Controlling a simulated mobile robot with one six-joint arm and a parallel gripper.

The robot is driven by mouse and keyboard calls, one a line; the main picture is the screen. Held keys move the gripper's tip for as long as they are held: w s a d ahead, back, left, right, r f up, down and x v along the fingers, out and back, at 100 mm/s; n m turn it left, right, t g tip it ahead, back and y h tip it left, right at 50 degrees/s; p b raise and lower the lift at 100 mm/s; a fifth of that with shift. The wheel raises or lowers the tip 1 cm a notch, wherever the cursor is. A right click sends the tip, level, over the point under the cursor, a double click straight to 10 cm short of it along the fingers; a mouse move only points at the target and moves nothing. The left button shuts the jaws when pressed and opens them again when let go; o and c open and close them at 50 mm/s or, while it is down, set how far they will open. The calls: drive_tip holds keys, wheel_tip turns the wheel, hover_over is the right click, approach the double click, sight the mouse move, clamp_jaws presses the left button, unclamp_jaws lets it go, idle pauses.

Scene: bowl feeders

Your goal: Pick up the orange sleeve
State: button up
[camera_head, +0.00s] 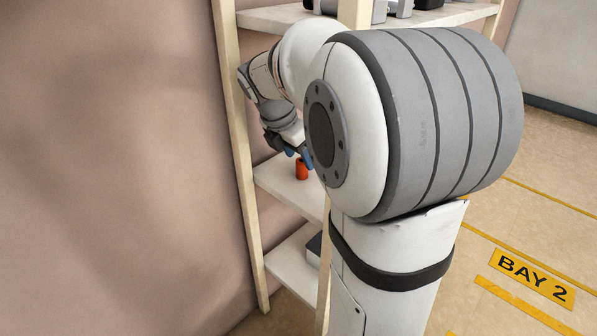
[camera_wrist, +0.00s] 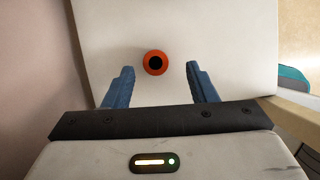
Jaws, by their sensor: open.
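The orange sleeve (camera_head: 302,169) stands upright on the middle white shelf (camera_head: 281,187) in the head view. In the wrist view the orange sleeve (camera_wrist: 147,66) shows from above as an orange ring with a dark hole. My gripper (camera_wrist: 158,78) has its two blue fingers spread apart, with nothing held between them. The sleeve lies just beyond the fingertips, between their lines and a little left of the middle. In the head view my gripper (camera_head: 296,156) is just above the sleeve, partly hidden by my arm.
The wooden shelf post (camera_head: 241,150) rises on the left beside the wall. An upper shelf (camera_head: 272,20) holds grey and dark items. A lower shelf (camera_head: 292,268) holds a dark object, mostly hidden. The shelf around the sleeve looks clear. A teal object (camera_wrist: 294,77) shows at the right of the wrist view.

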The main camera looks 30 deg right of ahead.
sight(300, 161)
drive_tip(key=b+x, duration=0.1)
drive_tip(key=x, duration=0.1)
drive_tip(key=b+x, duration=0.2)
drive_tip(key=x, duration=0.1)
drive_tip(key=shift+w+a, duration=0.1)
drive_tip(key=shift+w, duration=0.15)
drive_tip(key=shift+r, duration=0.1)
drive_tip(key=shift+c, duration=0.3)
drive_tip(key=c, duration=1)
drive_tip(key=shift+r, duration=0.1)
